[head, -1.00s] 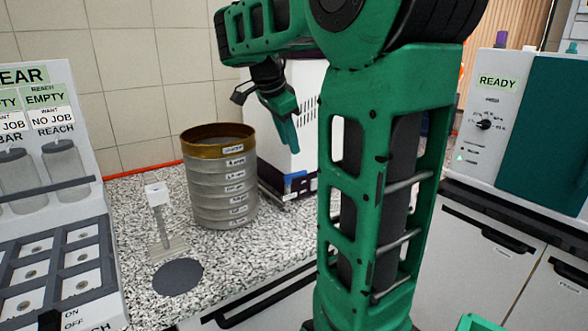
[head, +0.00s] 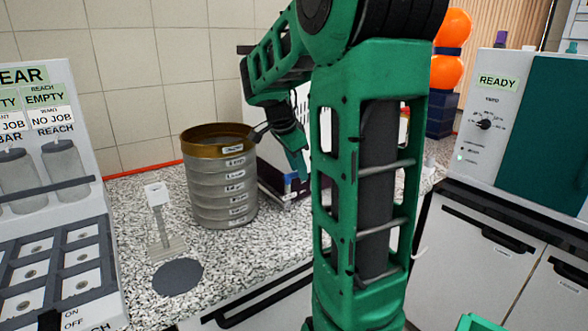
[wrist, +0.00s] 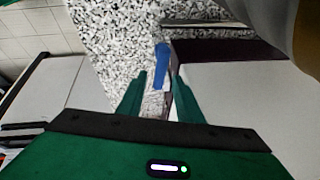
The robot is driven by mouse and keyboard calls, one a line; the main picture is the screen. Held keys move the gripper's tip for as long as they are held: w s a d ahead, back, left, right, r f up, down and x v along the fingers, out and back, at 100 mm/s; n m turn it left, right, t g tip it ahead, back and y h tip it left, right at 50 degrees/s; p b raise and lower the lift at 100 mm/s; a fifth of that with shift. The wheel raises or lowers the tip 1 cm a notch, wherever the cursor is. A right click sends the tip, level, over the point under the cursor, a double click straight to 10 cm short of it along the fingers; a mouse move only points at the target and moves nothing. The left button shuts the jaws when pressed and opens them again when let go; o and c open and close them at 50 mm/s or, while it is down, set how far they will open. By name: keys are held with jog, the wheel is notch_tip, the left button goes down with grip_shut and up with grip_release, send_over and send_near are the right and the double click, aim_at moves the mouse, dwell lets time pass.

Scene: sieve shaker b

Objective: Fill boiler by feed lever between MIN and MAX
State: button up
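A small blue handle (head: 290,183) shows at the front corner of a white machine with a dark base (head: 278,190), largely hidden behind my arm. I cannot tell for certain that it is the feed lever. In the wrist view the blue handle (wrist: 161,66) lies just beyond and between my fingertips. My gripper (head: 304,170) points down close above the handle in the head view. In the wrist view my gripper (wrist: 158,76) has its fingers apart with nothing clearly held. Any contact with the handle cannot be told. No MIN or MAX marks are visible.
A sieve stack with a brass top (head: 220,178) stands just left of the machine. A small white stand (head: 158,215) and a dark disc (head: 178,277) are on the speckled counter (head: 230,255). A READY unit (head: 495,120) stands at right, and a job rack (head: 45,200) at left.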

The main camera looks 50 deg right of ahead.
grip_shut()
jog(key=shift+w+n+t, duration=0.2)
jog(key=shift+n+t, duration=0.1)
jog(key=shift+n, duration=0.3)
grip_release()
